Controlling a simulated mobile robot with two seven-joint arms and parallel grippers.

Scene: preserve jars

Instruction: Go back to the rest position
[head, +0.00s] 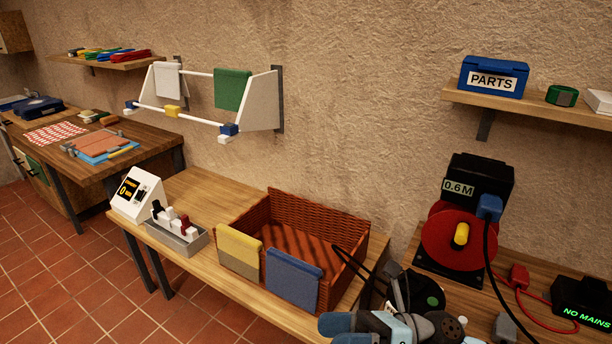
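Blue, pale and dark rounded parts (385,326) show at the bottom edge, right of centre, cut off by the frame. No preserve jars can be made out.
A wicker basket (355,228) with yellow and blue cloths over its rim stands on the wooden bench (205,188). A red cable reel (445,240) stands at right, with cables near it. A grey tray (190,243) and a white display (137,195) stand at left.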

